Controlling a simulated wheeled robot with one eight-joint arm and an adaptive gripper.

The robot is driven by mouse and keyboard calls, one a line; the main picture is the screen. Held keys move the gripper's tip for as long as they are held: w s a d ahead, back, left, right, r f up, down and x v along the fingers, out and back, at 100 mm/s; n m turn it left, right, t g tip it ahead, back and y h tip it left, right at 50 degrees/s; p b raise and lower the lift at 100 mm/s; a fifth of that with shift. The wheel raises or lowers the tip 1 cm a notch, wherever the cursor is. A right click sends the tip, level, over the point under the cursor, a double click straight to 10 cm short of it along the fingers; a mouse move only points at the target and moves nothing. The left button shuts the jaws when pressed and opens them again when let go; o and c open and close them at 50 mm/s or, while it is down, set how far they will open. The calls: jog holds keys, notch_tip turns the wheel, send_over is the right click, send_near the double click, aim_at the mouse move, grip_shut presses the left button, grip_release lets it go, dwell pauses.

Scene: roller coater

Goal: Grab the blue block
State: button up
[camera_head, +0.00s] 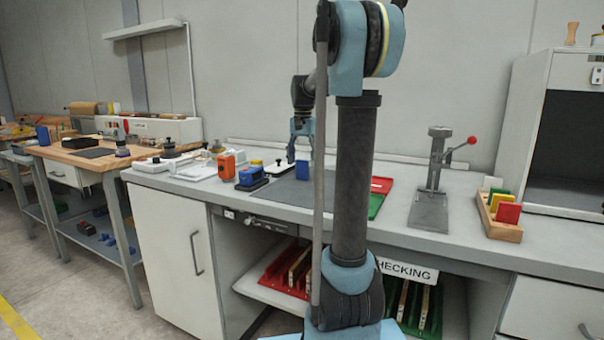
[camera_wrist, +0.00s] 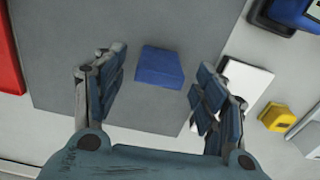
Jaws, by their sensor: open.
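The blue block (camera_wrist: 160,67) lies on a dark grey mat (camera_wrist: 60,50) in the wrist view. It shows between the two fingers of my gripper (camera_wrist: 155,85), a little beyond them, with a gap on each side. My gripper is open and empty. In the head view the blue block (camera_head: 302,170) stands on the grey mat (camera_head: 275,197) on the bench, and my gripper (camera_head: 301,128) is above it, pointing down. My arm column hides part of the bench right of the block.
Red (camera_head: 382,184) and green trays lie right of the mat. A blue device (camera_head: 250,177) and an orange one (camera_head: 227,165) stand to the left. A lever press (camera_head: 432,185) and a wooden holder with coloured blocks (camera_head: 500,215) stand farther right. The mat around the block is clear.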

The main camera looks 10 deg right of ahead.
aim_at(303, 170)
jog(key=shift+f, duration=1.15)
jog(key=c, duration=1.1)
